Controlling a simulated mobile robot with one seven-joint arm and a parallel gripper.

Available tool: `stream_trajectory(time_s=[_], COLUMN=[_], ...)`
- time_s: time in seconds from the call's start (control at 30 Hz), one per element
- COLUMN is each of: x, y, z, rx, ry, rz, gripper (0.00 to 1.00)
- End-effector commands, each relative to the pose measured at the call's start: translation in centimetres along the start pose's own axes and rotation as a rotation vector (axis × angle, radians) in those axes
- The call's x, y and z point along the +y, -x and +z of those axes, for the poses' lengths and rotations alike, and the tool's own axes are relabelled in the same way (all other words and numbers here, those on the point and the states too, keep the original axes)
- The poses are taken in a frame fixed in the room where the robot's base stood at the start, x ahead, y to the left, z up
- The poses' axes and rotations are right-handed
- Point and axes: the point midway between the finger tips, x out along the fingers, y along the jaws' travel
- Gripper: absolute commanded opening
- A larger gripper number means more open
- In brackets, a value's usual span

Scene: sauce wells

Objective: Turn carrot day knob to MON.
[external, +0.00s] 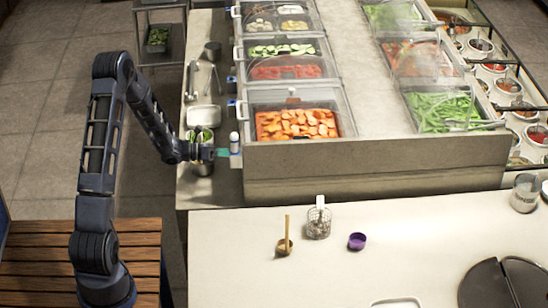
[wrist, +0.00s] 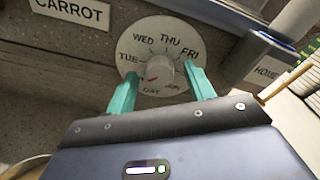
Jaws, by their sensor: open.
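The carrot day knob (wrist: 160,68) is a grey knob on a round white dial (wrist: 160,31), beside a CARROT sign (wrist: 72,12) in the wrist view. TUE, WED, THU and FRI are readable, with DAY at the bottom. A small red mark by the knob is on its lower left side; the label there is hidden by my left finger. My gripper (wrist: 163,74) is open, its teal fingers on either side of the knob; I cannot tell whether they touch it. In the external view my gripper (external: 222,153) is at the left end of the counter front, and the dial is hidden.
A carrot bin (external: 297,125) sits above to the right. A steel pot (external: 202,152) and a small white bottle (external: 234,143) stand close to my gripper. A dark HOME box (wrist: 264,62) juts out right of the dial. The front counter (external: 420,235) has free room.

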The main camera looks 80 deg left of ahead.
Motion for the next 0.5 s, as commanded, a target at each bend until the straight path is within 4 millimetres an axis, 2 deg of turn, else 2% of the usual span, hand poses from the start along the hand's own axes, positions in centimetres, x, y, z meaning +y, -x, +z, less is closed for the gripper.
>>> stream_trajectory(time_s=[0.17, 0.5], x=[0.1, 0.1], y=[2.4, 8.3], z=[0.1, 0.0], rx=[0.0, 0.0], ry=[-0.001, 0.0], rz=[0.003, 0.003], gripper=[0.53, 0.53])
